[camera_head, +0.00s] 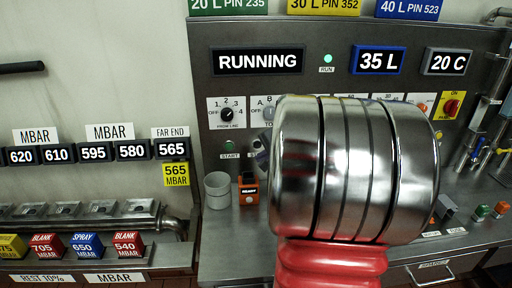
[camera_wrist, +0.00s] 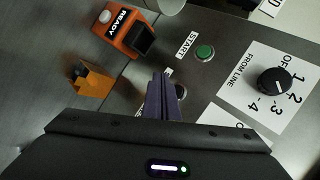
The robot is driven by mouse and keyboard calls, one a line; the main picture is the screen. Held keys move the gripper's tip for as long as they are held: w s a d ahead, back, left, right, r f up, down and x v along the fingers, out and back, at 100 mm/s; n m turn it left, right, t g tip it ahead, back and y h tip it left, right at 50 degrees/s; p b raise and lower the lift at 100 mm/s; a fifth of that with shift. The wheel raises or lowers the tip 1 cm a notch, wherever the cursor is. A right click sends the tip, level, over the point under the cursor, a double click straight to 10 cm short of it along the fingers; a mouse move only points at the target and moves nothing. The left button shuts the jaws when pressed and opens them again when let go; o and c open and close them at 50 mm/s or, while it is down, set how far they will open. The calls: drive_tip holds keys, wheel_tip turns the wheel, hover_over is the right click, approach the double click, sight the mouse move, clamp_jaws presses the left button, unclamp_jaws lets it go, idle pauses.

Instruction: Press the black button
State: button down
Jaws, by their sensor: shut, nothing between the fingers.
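In the wrist view my gripper (camera_wrist: 160,80) is shut and empty, its dark fingers together and pointing at the steel panel. A small dark round button (camera_wrist: 180,91) shows just right of the fingers, partly hidden by them. A white label beside it is mostly covered, so I cannot read it. I cannot tell whether the fingertips touch the panel. The green START button (camera_wrist: 204,53) is up and right of the fingertips. In the head view my metal arm link hides most of this area, and the green START button (camera_head: 229,146) shows left of it.
An orange READY box (camera_wrist: 125,35) stands near the fingers, also seen in the head view (camera_head: 249,188) beside a grey cup (camera_head: 217,189). An orange block (camera_wrist: 93,83) lies left. A black FROM LINE knob (camera_wrist: 274,81) is on the right. The RUNNING sign (camera_head: 258,61) is above.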

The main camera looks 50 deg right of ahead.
drive_tip(key=shift+w+d, duration=1.35)
drive_tip(key=shift+w, duration=0.25)
drive_tip(key=shift+w+d, duration=0.55)
drive_tip(key=shift+w, duration=0.05)
idle(2.0)
idle(0.4)
drive_tip(key=shift+s+a+r, duration=0.1)
drive_tip(key=shift+s+a, duration=0.45)
drive_tip(key=shift+s, duration=0.1)
drive_tip(key=shift+s+a, duration=0.1)
drive_tip(key=shift+s+a, duration=1.55)
drive_tip(key=shift+s, duration=0.25)
idle(0.5)
